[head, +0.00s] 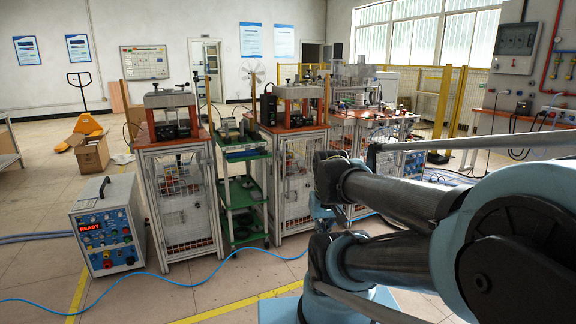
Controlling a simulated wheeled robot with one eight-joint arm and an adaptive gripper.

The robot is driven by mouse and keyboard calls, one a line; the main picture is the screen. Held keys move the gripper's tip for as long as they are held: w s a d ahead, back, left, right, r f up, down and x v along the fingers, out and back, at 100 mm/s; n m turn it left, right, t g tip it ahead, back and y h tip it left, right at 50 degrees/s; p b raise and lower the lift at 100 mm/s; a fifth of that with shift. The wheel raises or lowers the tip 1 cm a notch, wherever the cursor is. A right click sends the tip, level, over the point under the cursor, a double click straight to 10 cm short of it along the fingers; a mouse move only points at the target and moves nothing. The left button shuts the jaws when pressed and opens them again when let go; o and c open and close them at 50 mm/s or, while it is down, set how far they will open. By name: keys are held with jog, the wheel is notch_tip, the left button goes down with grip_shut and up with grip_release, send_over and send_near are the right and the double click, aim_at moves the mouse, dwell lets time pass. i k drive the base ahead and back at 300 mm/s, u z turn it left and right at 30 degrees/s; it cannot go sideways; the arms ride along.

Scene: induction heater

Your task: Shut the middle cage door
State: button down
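Orange-framed workstations with wire-mesh cages under their tops stand in a row in the head view. The middle cage (296,186) is beyond the green cart, with silvery mesh on its front. I cannot tell how far its door stands open, as the mesh panels overlap at this distance. The left cage (188,212) is nearer, with its mesh front facing me. A further workstation at the right is partly hidden by my arm. My arm fills the right and lower right of the view, in front of the middle cage's right side. My gripper cannot be made out.
A green shelf cart (243,196) stands between the left and middle workstations. A power unit (107,236) with a red READY display sits at the left. A blue cable (150,283) crosses the floor in front. Open floor (190,296) lies before the workstations.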

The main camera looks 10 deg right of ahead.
aim_at(322, 148)
jog(key=i, duration=1)
